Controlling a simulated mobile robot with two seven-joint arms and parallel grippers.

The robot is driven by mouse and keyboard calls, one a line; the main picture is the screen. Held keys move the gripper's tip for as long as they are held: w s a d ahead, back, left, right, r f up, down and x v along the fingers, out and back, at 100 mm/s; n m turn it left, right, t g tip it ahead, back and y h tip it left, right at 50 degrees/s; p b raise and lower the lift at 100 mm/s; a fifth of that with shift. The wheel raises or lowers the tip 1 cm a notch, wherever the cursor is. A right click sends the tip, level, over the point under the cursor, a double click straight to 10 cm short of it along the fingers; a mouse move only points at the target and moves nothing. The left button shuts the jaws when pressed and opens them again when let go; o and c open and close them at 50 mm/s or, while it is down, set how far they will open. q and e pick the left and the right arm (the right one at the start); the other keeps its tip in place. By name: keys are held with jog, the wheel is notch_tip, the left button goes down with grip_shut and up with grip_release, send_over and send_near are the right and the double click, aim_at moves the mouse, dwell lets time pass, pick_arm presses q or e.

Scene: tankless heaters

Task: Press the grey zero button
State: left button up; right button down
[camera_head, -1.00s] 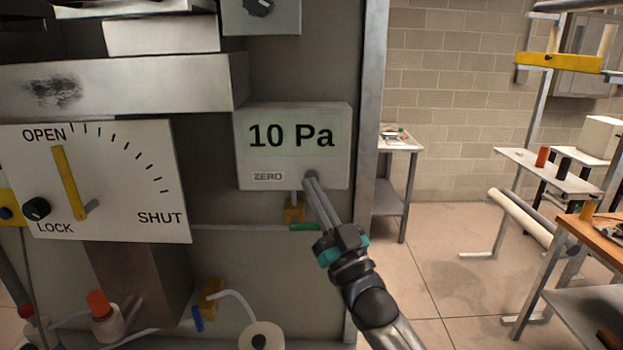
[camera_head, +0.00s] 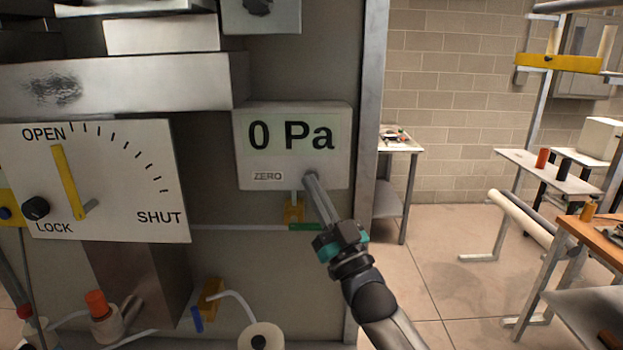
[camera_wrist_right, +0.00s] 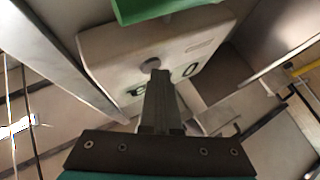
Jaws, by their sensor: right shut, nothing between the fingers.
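The white gauge box (camera_head: 243,150) on the panel reads "0 Pa", with a "ZERO" label (camera_head: 268,176) at its lower left. The round grey zero button (camera_wrist_right: 149,64) shows in the right wrist view on the face of the box. In the head view it is mostly hidden behind my fingertips. My right gripper (camera_head: 312,178) is shut and empty, with its tips at the button. They look to be touching it, though the exact contact is hard to see. My left gripper is not in view.
A lever dial plate (camera_head: 120,190) marked OPEN, LOCK and SHUT is left of the box. A green-handled valve (camera_head: 305,227) sits just below the box. A metal post (camera_head: 366,130) stands close on the right, with open floor beyond.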

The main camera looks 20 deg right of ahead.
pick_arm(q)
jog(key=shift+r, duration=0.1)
pick_arm(e)
jog(key=shift+s, duration=0.1)
pick_arm(q)
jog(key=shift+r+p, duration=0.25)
jog(key=shift+p, duration=0.1)
pick_arm(e)
jog(key=shift+s+a, duration=0.15)
jog(key=shift+s, duration=0.25)
pick_arm(q)
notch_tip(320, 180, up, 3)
jog(key=p, duration=0.3)
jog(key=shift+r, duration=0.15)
pick_arm(e)
jog(key=s+a, duration=0.1)
jog(key=s, duration=0.4)
jog(key=shift+s+a, duration=0.35)
jog(key=shift+s, duration=0.05)
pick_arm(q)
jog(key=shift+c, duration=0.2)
